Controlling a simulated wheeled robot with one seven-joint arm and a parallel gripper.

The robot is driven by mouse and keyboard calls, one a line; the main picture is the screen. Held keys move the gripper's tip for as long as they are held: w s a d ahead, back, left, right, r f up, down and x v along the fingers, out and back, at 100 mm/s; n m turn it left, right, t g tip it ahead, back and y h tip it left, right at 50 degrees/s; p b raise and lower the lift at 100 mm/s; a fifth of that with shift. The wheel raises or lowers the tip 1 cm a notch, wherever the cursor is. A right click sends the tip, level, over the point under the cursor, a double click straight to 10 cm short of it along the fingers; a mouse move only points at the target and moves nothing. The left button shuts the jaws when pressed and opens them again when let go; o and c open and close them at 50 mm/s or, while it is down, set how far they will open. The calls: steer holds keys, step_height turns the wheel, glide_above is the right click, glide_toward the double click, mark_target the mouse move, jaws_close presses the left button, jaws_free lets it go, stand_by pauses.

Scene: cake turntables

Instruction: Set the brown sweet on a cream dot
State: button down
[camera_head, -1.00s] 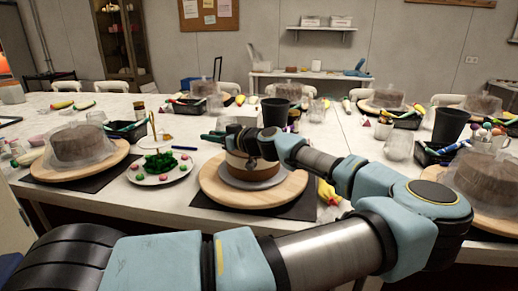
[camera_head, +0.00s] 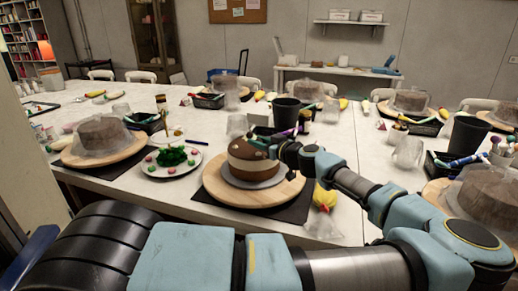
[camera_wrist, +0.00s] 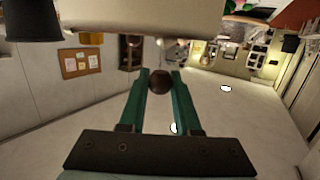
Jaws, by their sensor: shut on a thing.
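The brown sweet (camera_wrist: 158,82) is a dark round ball. In the wrist view my gripper (camera_wrist: 158,76) is shut on it, between the tips of its two green fingers. The cake (camera_head: 246,164) has a brown top and base with a cream band between. It sits on a grey board on a wooden turntable (camera_head: 222,187). In the head view my wrist is at the cake's right rear edge. The sweet and fingertips cannot be made out clearly there. Small pale spots show on the cake's top, too small to tell apart.
A plate (camera_head: 154,170) with green leaves and pink-and-white pieces stands left of the turntable. A yellow piping bag (camera_head: 324,197) lies to its right. A black cup (camera_head: 286,114) stands behind. A covered cake (camera_head: 101,136) is at far left.

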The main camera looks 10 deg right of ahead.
mark_target(259, 155)
step_height(259, 155, down, 3)
steer(key=shift+f+p, duration=0.1)
steer(key=shift+p, duration=0.3)
steer(key=shift+f+b, duration=0.25)
steer(key=shift+b, duration=0.1)
steer(key=c, duration=0.6)
jaws_free()
steer(key=shift+r, duration=0.1)
steer(key=shift+r, duration=0.1)
steer(key=shift+r+p, duration=0.1)
steer(key=shift+p, duration=0.25)
steer(key=shift+b+v, duration=2.55)
steer(key=shift+v, duration=3.4)
